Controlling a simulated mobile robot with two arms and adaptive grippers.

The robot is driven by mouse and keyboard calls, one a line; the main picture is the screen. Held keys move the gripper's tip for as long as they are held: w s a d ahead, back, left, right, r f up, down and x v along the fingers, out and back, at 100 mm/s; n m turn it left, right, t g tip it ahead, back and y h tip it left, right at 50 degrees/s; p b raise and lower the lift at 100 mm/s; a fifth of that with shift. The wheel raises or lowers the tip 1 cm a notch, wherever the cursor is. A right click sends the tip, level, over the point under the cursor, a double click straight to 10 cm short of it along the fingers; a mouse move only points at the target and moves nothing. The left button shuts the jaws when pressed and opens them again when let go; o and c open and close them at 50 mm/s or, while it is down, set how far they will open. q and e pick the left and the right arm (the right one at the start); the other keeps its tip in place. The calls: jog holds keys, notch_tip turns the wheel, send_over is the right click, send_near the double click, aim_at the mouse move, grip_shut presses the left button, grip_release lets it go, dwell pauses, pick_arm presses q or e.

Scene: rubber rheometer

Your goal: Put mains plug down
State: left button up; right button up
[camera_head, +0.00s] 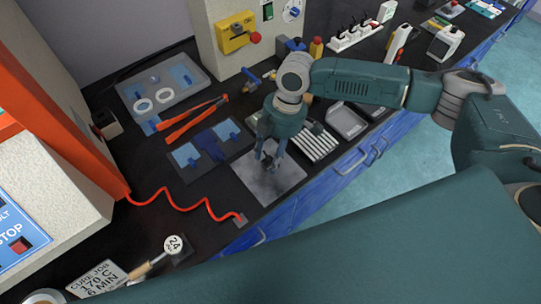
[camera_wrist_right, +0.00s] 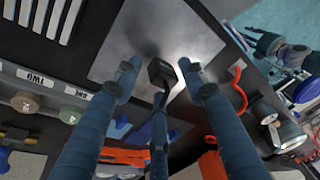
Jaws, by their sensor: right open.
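The mains plug (camera_wrist_right: 161,73) is a small black block with a dark cable in the right wrist view. It lies at or just above a grey metal plate (camera_wrist_right: 115,60), between my right fingertips and apart from them. In the head view the plate (camera_head: 278,188) lies on the black bench, and the plug is a small dark shape (camera_head: 268,160) partly hidden under the gripper. My right gripper (camera_head: 270,150) is open, pointing down over the plate's far part; its spread fingers (camera_wrist_right: 163,76) also show in the wrist view. I cannot make out my left gripper.
A slatted white rack (camera_head: 315,142) and a grey tray (camera_head: 346,122) stand right of the plate. A dark mat with blue pieces (camera_head: 205,150) and orange tongs (camera_head: 192,119) lie left. A red coiled cord (camera_head: 180,197) crosses the near bench. A power strip (camera_head: 352,36) stands at the back.

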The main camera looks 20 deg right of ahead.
jog(key=b+v, duration=0.2)
jog(key=v, duration=0.9)
jog(key=shift+r, duration=0.2)
